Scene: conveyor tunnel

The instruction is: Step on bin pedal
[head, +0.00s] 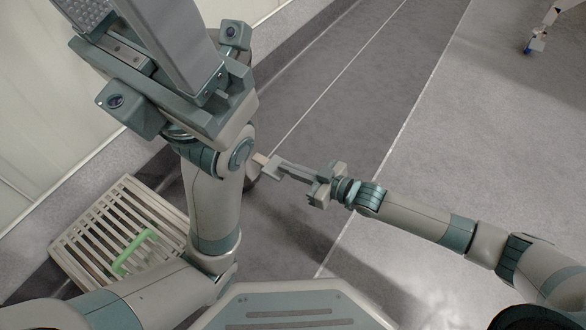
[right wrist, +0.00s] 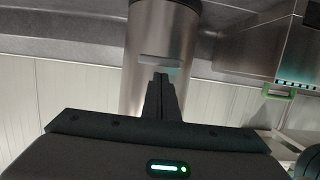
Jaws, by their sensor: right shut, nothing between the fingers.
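The bin (right wrist: 160,25) is a shiny metal cylinder in the right wrist view. Its pedal (right wrist: 160,62) is a pale flat bar at the middle of the cylinder's front. My right gripper (head: 272,168) is shut and empty, low over the floor, with its fingers pointing left. In the right wrist view its closed fingers (right wrist: 160,90) line up with the pedal, tips just below it in the picture; I cannot tell whether they touch. In the head view my left arm hides most of the bin. My left gripper (head: 125,22) is at the top left, its fingers spread apart.
A slatted crate (head: 75,245) with a green handle (head: 135,250) stands by the wall at lower left. A metallic box (right wrist: 245,40) is right of the bin in the right wrist view. The floor (head: 460,150) to the right is mostly clear.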

